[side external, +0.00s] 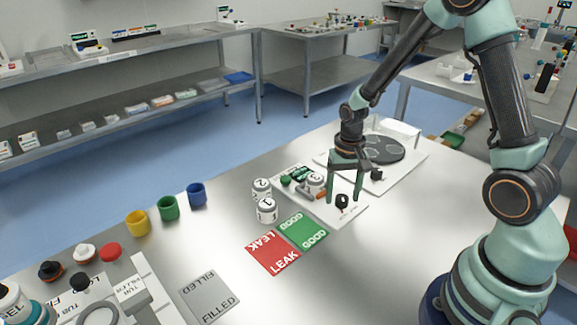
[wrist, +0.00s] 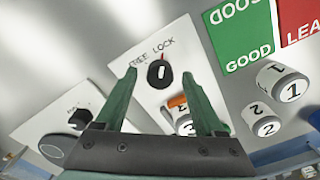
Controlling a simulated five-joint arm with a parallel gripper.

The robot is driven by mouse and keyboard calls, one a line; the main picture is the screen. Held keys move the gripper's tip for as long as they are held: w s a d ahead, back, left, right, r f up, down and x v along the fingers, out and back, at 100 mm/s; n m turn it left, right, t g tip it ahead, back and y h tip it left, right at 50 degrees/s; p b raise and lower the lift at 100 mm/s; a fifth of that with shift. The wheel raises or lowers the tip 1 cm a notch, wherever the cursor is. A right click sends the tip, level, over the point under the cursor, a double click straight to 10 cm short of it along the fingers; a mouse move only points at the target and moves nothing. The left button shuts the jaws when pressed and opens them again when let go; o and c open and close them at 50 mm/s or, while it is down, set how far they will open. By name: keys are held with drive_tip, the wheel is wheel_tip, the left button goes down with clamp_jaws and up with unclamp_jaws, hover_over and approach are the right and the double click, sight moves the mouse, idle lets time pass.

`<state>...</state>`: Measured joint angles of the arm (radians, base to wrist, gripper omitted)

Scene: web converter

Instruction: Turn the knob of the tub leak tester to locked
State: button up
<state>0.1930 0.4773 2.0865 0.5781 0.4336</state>
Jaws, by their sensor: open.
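The tub leak tester is a white plate (side external: 357,215) with a black knob (side external: 342,201) near its right end. In the wrist view the knob (wrist: 158,77) has a pale line pointing up the picture, near a small red mark and the words FREE and LOCK. I cannot tell exactly which word it points to. My gripper (side external: 343,198) is open, pointing down over the knob. In the wrist view its green fingers (wrist: 162,70) stand on either side of the knob, apparently apart from it. A white tub marked 3 (wrist: 184,124) sits on the tester beside an orange part (wrist: 177,101).
Tubs marked 1 (side external: 267,210) and 2 (side external: 261,189) stand left of the tester. A green GOOD mat (side external: 302,232) and a red LEAK mat (side external: 272,254) lie in front. Another white plate with a black disc (side external: 380,149) and a knob (wrist: 80,118) lies behind.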

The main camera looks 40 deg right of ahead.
wheel_tip(320, 180, up, 12)
idle(0.5)
wheel_tip(320, 180, up, 6)
drive_tip(key=n+t, duration=0.2)
drive_tip(key=n, duration=0.1)
hover_over(342, 197)
drive_tip(key=s+a, duration=0.2)
drive_tip(key=a, duration=0.1)
drive_tip(key=s+a+r+n+t, duration=0.3)
drive_tip(key=s+a+r+n, duration=0.1)
drive_tip(key=s, duration=0.1)
drive_tip(key=shift+s+t, duration=0.15)
drive_tip(key=shift+t, duration=0.15)
drive_tip(key=shift+r, duration=0.1)
